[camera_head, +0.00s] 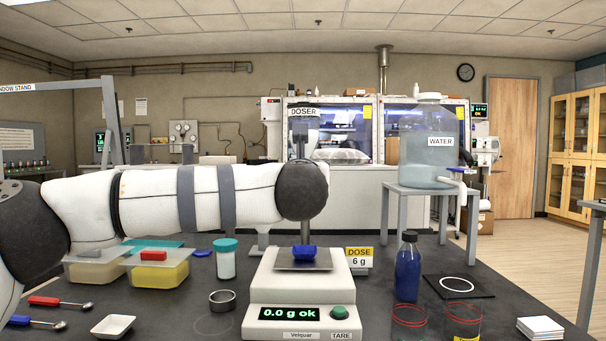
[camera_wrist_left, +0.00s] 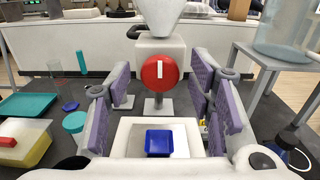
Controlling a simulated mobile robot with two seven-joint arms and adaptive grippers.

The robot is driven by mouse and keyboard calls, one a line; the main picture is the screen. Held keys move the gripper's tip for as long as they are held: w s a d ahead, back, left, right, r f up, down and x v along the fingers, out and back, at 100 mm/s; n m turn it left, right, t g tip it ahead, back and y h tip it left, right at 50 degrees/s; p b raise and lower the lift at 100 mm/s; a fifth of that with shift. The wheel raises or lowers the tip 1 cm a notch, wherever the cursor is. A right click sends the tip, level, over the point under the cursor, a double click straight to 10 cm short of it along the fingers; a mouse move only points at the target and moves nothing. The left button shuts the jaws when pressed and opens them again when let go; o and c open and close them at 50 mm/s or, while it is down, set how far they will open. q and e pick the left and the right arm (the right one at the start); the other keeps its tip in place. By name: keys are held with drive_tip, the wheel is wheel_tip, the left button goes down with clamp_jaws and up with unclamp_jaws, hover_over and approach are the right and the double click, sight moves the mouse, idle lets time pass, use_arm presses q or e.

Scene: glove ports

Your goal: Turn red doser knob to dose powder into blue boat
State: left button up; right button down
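In the left wrist view the red doser knob (camera_wrist_left: 160,73) faces me on a white doser body, its white mark upright. My left gripper (camera_wrist_left: 160,86) is open, its purple-padded fingers to either side of the knob with gaps. The blue boat (camera_wrist_left: 159,142) sits below on the scale pan and looks empty; in the head view it shows as a small blue block (camera_head: 304,253). The scale (camera_head: 301,295) reads "0.0 g ok". In the head view my left forearm and wrist hide the knob and gripper. My right gripper is out of view.
A "DOSE 6 g" card (camera_head: 359,257) stands beside the scale. A blue bottle (camera_head: 408,273) and glass beakers are to its right. A metal cup (camera_head: 222,300), a teal-capped jar (camera_head: 225,262), yellow tubs (camera_head: 158,273) and spoons are to its left. Water tank (camera_head: 428,150) stands behind.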

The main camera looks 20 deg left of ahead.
use_arm(q)
drive_tip(key=c, duration=0.9)
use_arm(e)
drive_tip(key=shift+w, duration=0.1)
use_arm(q)
drive_tip(key=shift+d+r+m+p, duration=0.1)
drive_tip(key=shift+m+p, duration=1.1)
drive_tip(key=shift+m, duration=0.95)
drive_tip(key=shift+d+m+p, duration=0.1)
drive_tip(key=shift+m+p, duration=1.05)
drive_tip(key=shift+m, duration=1)
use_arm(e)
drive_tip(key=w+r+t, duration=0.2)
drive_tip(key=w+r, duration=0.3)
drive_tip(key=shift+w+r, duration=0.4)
use_arm(q)
drive_tip(key=o, duration=1.1)
